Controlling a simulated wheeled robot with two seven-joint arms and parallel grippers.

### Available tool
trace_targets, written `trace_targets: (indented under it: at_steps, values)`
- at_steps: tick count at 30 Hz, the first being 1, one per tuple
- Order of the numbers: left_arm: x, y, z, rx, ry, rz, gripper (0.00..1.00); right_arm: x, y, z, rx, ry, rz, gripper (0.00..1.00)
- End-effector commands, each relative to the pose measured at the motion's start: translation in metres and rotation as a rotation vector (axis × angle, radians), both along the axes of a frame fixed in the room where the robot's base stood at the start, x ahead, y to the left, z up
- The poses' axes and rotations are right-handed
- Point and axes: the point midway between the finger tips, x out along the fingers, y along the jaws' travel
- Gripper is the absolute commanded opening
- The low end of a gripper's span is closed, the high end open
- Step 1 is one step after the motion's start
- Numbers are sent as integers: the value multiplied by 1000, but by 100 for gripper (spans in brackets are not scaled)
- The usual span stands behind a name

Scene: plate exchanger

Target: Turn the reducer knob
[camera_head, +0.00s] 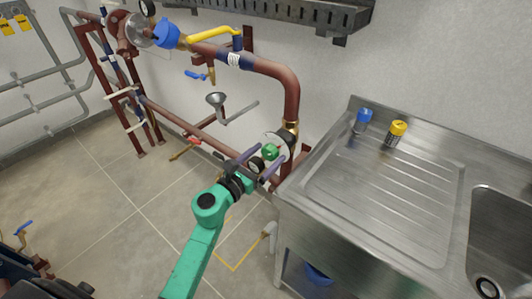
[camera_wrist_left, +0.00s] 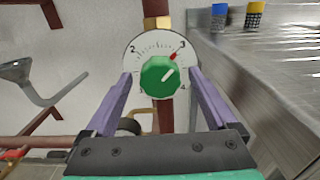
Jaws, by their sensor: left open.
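The reducer knob (camera_head: 271,152) is green and sits on a round white dial on the brown pipe left of the sink. A red mark (camera_wrist_left: 175,56) is near the 3. My left gripper (camera_head: 256,163) is open, and its two purple fingers (camera_wrist_left: 160,88) stand on either side of the knob and dial. I cannot tell whether the fingers touch it. My right gripper is not in view.
A steel sink counter (camera_head: 330,195) stands to the right, with a blue-capped (camera_head: 362,121) and a yellow-capped container (camera_head: 396,133) on it. A grey funnel (camera_head: 216,100) and brown pipes are to the left. The floor at left is open.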

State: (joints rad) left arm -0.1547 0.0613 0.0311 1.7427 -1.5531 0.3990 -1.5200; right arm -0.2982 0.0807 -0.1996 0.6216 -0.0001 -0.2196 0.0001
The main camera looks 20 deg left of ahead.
Motion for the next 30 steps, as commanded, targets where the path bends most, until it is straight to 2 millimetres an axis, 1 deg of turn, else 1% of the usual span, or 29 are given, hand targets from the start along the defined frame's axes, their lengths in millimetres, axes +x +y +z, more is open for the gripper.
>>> trace_targets:
  at_steps: [6,8,9,11,12,13,23,30]
  values:
    - [1,0,-1,0,0,0,90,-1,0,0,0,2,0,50]
    - [1,0,-1,-1,0,0,68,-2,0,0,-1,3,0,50]
    - [0,0,-1,-1,0,0,52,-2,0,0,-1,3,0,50]
    - [0,0,-1,-1,0,0,29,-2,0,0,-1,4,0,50]
    - [0,0,-1,-1,0,0,14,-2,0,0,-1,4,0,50]
    - [0,0,-1,-1,0,0,5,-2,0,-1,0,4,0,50]
    - [0,0,0,-35,15,-1,5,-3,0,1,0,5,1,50]
    - [0,0,1,-151,60,-2,5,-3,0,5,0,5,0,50]
